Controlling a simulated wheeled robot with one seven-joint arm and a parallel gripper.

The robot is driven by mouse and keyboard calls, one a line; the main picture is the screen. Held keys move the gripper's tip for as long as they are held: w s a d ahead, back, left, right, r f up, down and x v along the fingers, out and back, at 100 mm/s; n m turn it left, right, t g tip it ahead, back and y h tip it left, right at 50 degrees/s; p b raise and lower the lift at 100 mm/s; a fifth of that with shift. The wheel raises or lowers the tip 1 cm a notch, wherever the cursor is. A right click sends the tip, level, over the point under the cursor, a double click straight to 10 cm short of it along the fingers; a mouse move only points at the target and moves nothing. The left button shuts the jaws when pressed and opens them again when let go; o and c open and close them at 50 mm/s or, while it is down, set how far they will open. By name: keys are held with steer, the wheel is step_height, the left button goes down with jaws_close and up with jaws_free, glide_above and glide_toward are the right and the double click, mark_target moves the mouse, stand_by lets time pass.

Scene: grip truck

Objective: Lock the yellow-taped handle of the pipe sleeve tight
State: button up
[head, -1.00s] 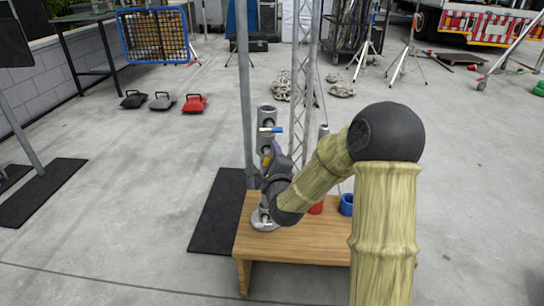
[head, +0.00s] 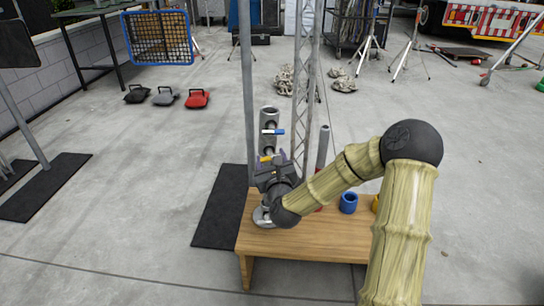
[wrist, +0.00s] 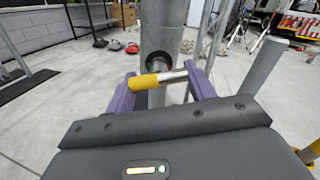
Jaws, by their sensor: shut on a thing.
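The grey pipe sleeve (head: 269,117) stands upright on a round base (head: 262,218) on the wooden bench. A blue-taped handle (head: 273,132) crosses it near the top, with the yellow-taped handle (head: 265,158) lower down. In the wrist view the yellow-taped handle (wrist: 145,82) lies nearly level across the front of the sleeve (wrist: 160,40), yellow on the left and bare metal on the right. My gripper (wrist: 160,86) is shut on this handle, with a purple finger at each end. In the head view my gripper (head: 268,168) hides the sleeve's lower part.
The wooden bench (head: 300,236) carries a blue ring (head: 348,203) and a yellow one at the right. A slanted grey pipe (head: 323,145) stands right of the sleeve, and a truss and pole rise behind.

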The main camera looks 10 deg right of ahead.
steer(key=shift+m, duration=0.6)
steer(key=shift+f, duration=0.1)
steer(key=o, duration=1)
steer(key=shift+a, duration=0.1)
